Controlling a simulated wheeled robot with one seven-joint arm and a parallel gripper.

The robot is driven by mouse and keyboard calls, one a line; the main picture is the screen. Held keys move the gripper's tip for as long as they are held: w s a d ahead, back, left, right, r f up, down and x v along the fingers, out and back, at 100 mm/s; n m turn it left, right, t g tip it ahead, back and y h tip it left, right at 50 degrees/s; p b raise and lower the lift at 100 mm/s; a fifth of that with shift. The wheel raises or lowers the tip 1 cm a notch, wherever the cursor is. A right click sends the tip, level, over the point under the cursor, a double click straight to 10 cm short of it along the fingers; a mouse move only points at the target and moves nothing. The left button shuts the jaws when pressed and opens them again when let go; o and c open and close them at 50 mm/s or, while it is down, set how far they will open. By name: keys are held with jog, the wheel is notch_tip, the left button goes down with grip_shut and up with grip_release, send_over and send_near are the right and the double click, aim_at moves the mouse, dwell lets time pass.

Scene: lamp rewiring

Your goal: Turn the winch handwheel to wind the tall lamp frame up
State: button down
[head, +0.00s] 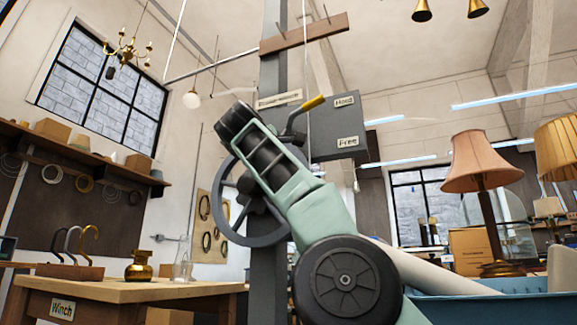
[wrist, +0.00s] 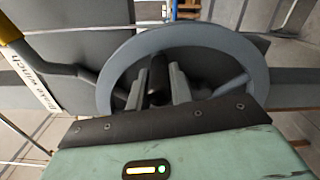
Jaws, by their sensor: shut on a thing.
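The grey winch handwheel (head: 226,222) stands on a dark upright post in the head view, partly behind my arm. It fills the middle of the wrist view as a wide grey ring (wrist: 190,36). My gripper (wrist: 157,88) is at the wheel, with its two grey fingers closed on a dark upright part inside the ring. My own arm hides the fingers in the head view. A grey winch box (head: 335,118) with "Hold" and "Free" labels is behind. Its bent lever has a yellow grip (head: 310,104). I cannot tell which part is the tall lamp frame.
A wooden bench (head: 130,291) with a brass piece (head: 139,267) and a hook stand (head: 70,271) is at left. A blue tray (head: 490,308) and shaded lamps (head: 480,165) are at right. A wooden crossbar (head: 304,35) is high on the post.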

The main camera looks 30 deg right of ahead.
jog(key=shift+d+f, duration=0.1)
jog(key=shift+f, duration=0.1)
dwell(0.4)
jog(key=c, duration=1.3)
grip_release()
jog(key=shift+o, duration=0.2)
jog(key=shift+s, duration=0.1)
jog(key=b+v, duration=0.1)
jog(key=v, duration=1.6)
